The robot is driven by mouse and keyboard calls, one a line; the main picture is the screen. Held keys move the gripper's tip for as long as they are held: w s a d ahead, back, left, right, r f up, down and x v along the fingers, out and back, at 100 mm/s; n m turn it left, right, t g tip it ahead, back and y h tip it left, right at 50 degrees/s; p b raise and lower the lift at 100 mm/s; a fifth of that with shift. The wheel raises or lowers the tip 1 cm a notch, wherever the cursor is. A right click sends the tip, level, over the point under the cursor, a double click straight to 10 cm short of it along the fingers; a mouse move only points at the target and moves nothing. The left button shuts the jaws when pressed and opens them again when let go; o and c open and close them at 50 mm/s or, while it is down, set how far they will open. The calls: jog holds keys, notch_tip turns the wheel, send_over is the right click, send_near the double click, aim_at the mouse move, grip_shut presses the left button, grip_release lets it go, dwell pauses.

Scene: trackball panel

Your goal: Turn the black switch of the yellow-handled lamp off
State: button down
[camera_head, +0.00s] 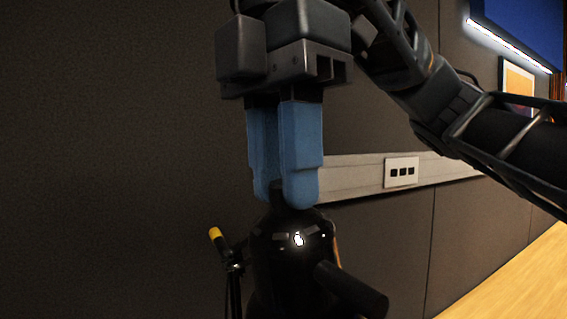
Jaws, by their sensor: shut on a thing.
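The lamp's glossy black housing (290,262) stands at the bottom centre, with a thick black cylinder (352,290) sticking out to its lower right. A yellow-tipped handle (215,234) on a thin black stem shows at its left. My gripper (283,190) points straight down with its blue fingers close together at the top of the housing. A small dark piece, which looks like the black switch (277,186), shows between the fingertips, and they are shut on it. Most of the switch is hidden by the fingers, so its position cannot be told. The lamp's lower part is out of frame.
A dark panelled wall (110,150) stands behind the lamp. A pale rail (352,178) with a white socket plate (401,171) runs along it. A wooden surface (510,280) is at the lower right. My arm crosses the upper right.

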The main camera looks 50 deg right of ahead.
jog(key=m, duration=0.3)
jog(key=shift+m+t, duration=0.3)
jog(key=shift+s+m, duration=0.1)
jog(key=shift+m, duration=1.8)
jog(key=shift+t+h, duration=0.3)
jog(key=c, duration=0.9)
grip_release()
jog(key=shift+c, duration=0.2)
jog(key=shift+s+a+r+b, duration=0.1)
jog(key=shift+a+r+b, duration=0.05)
jog(key=shift+r, duration=1.8)
jog(key=shift+s+a+r+b, duration=0.1)
jog(key=shift+a+r+b, duration=0.05)
jog(key=shift+r, duration=1.8)
